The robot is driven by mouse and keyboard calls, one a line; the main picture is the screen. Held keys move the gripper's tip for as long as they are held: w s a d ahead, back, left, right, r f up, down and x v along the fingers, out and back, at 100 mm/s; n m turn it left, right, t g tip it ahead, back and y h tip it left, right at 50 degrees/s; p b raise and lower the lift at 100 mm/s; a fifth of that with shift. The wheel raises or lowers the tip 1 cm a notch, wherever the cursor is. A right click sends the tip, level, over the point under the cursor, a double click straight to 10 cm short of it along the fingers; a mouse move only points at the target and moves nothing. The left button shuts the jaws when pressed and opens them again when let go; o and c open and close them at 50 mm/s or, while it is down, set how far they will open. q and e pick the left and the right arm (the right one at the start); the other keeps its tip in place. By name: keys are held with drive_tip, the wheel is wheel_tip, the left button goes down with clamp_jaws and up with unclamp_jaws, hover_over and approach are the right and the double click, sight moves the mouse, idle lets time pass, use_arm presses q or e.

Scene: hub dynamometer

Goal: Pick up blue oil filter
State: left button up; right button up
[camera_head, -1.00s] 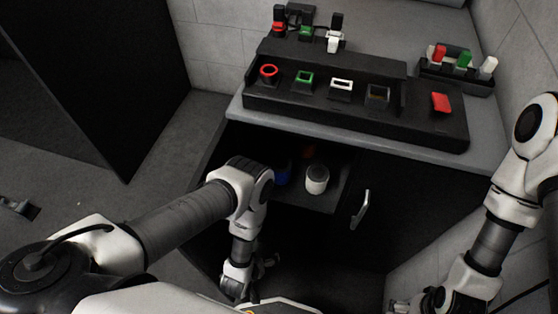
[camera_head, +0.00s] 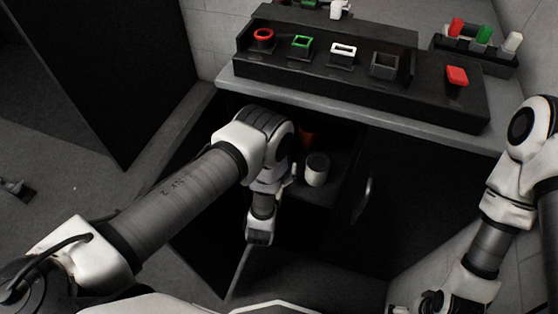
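The blue oil filter is not clearly visible now; my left arm covers the part of the cabinet shelf where blue showed earlier. My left gripper (camera_head: 259,236) hangs at the front of the open cabinet, below the shelf in the picture. Its fingers are not distinguishable, so its opening and any contact are unclear. My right gripper (camera_head: 428,302) is at the bottom edge on the right, away from the shelf, and its fingers are too dark and cropped to read.
A white filter (camera_head: 317,169) and an orange one (camera_head: 308,137) stand on the shelf beside my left arm. The cabinet door handle (camera_head: 363,200) is to the right. Above, the counter holds a black panel (camera_head: 345,87) with colored frames and a red block (camera_head: 457,76).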

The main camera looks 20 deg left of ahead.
use_arm(q)
drive_tip(key=w, duration=0.4)
drive_tip(key=shift+w+a, duration=0.1)
drive_tip(key=shift+w, duration=0.25)
drive_tip(key=c, duration=1.5)
drive_tip(key=shift+o, duration=0.2)
